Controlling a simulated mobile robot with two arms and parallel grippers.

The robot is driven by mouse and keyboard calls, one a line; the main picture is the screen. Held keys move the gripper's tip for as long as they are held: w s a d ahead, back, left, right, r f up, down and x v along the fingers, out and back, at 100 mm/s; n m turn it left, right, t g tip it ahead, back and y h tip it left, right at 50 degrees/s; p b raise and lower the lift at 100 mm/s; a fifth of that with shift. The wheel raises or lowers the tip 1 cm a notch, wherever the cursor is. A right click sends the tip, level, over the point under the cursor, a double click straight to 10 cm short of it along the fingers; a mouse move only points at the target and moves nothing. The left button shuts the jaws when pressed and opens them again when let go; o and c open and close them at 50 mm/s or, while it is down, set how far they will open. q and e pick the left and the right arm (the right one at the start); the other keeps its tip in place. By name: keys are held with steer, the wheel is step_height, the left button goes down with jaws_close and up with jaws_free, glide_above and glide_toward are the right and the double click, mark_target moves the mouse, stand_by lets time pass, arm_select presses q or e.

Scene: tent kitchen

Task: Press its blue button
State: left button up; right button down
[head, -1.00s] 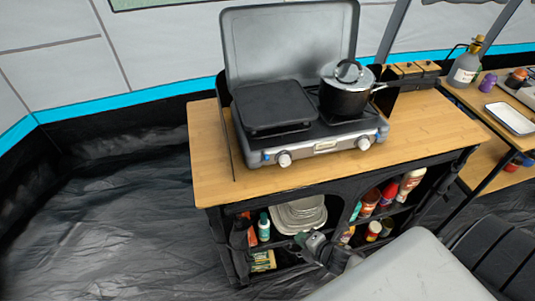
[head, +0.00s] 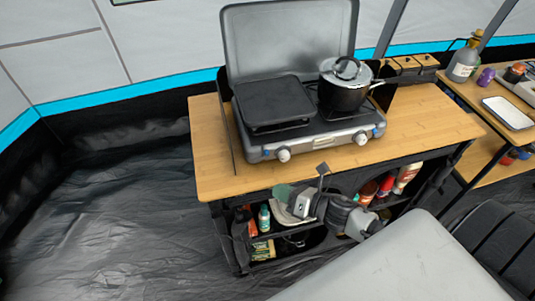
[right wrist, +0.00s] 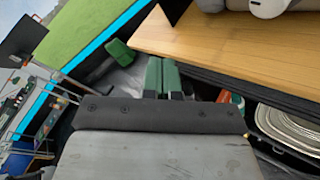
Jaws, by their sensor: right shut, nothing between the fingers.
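A grey two-burner camp stove (head: 313,140) stands on the wooden counter with its lid up. Its front panel has two white knobs (head: 283,155) (head: 361,139). A small blue spot (head: 267,155) shows beside the left knob, and another blue spot (head: 378,132) shows near the right end; whether each is a button is too small to tell. My right gripper (head: 283,191) is in front of the counter, below its front edge and apart from the stove. In the right wrist view its green fingers (right wrist: 162,70) are together and empty. My left gripper is out of view.
A lidded pot (head: 345,88) stands on the right burner and a black griddle plate (head: 273,103) on the left. The wooden counter (head: 430,115) has bare room right of the stove. Bottles and plates fill the shelves below. A side table stands at right.

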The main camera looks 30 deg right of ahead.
mark_target(267, 153)
steer(key=shift+w, duration=0.15)
steer(key=w, duration=0.2)
steer(key=w+d+b, duration=0.1)
steer(key=w, duration=0.4)
steer(key=shift+d+f+b, duration=0.1)
steer(key=shift+d+b, duration=0.25)
steer(key=shift+d, duration=0.05)
steer(key=shift+w+d, duration=0.15)
steer(key=shift+w, duration=0.5)
steer(key=shift+w, duration=0.1)
stand_by(1.0)
steer(key=shift+w+d+b, duration=0.1)
steer(key=shift+w+b, duration=0.2)
steer(key=shift+b, duration=0.1)
steer(key=shift+w+d, duration=0.1)
steer(key=shift+w, duration=0.3)
stand_by(0.6)
steer(key=shift+s, duration=0.15)
steer(key=shift+s+a, duration=0.2)
steer(key=shift+s, duration=0.5)
